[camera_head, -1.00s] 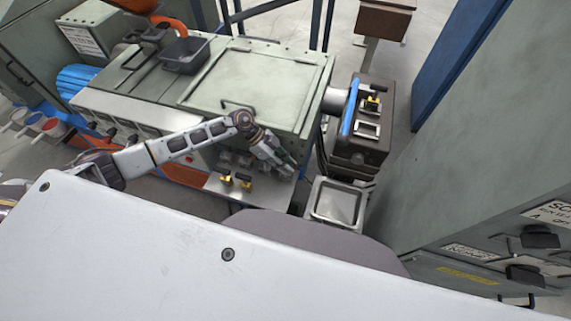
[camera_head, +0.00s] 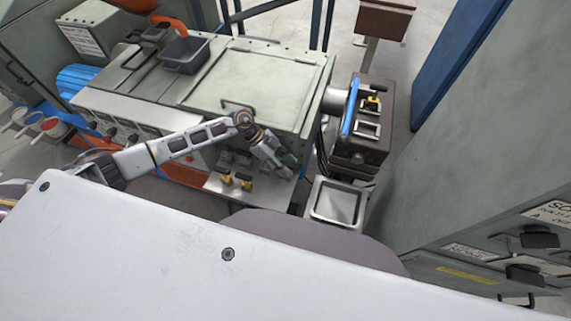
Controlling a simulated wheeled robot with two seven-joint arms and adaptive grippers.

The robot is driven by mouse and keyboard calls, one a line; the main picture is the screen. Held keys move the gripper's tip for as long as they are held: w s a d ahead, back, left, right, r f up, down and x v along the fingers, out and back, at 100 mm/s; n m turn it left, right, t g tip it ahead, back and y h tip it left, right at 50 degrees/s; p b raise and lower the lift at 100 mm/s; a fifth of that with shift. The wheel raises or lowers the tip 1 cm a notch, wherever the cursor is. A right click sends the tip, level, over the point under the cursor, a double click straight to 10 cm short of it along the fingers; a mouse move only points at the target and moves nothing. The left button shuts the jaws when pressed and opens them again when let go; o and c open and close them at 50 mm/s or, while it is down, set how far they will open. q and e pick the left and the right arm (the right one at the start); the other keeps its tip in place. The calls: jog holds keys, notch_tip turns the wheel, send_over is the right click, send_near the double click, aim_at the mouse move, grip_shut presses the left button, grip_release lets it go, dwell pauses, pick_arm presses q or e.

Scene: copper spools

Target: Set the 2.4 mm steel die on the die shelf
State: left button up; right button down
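The die shelf (camera_head: 262,199) is a pale metal ledge on the front of the green machine. Two yellow-and-black pieces, a left one (camera_head: 225,177) and a right one (camera_head: 246,182), stand on it. Small grey pieces (camera_head: 226,157) sit behind them, partly hidden by my arm; I cannot read any die size. My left gripper (camera_head: 287,170) points down over the right end of the shelf, right of the yellow pieces. Its fingers are small and dark here, so I cannot tell whether they hold the steel die. My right gripper is not in view.
A shallow metal tray (camera_head: 318,213) lies right of the shelf. A dark unit (camera_head: 362,152) with a blue handle and another yellow-and-black piece (camera_head: 371,103) stands behind it. A black bin (camera_head: 184,55) sits on the machine top. A green cabinet (camera_head: 470,150) bounds the right side.

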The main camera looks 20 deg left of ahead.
pick_arm(q)
jog(key=shift+v, duration=0.75)
jog(key=b+v, duration=0.1)
jog(key=v, duration=0.8)
jog(key=shift+a+r, duration=0.1)
jog(key=shift+a, duration=0.05)
jog(key=shift+a+r, duration=0.4)
jog(key=shift+r, duration=0.05)
